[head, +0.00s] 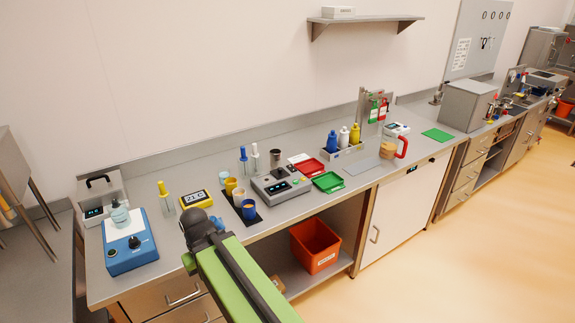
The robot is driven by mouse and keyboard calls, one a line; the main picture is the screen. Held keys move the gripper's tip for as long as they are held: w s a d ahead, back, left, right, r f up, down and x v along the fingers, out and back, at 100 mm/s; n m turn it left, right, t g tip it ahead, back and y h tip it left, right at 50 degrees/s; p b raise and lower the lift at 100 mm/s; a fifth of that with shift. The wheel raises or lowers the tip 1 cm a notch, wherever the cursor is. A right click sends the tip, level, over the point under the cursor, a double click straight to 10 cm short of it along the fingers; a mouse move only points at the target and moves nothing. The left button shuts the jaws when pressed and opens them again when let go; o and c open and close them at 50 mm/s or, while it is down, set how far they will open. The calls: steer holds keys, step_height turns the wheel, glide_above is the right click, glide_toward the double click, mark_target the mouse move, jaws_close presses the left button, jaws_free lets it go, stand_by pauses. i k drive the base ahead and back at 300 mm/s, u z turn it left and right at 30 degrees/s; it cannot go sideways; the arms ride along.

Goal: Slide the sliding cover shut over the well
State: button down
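I cannot make out the sliding cover or the well for sure at this size. A grey instrument (281,187) with a small display and a dark round inset stands mid-bench; I cannot tell whether the well is in it. My green arm rises from the bottom edge to a dark joint in front of the bench. I cannot make out the gripper's fingers, nor whether they hold anything.
A blue device (130,245) stands at the bench's left end. Several cups (239,196) stand near the dark joint. Red (308,168) and green (328,182) trays lie right of the instrument. An orange bin (315,246) sits below. The floor at right is clear.

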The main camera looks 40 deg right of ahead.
mark_target(279, 174)
steer(key=i, duration=0.9)
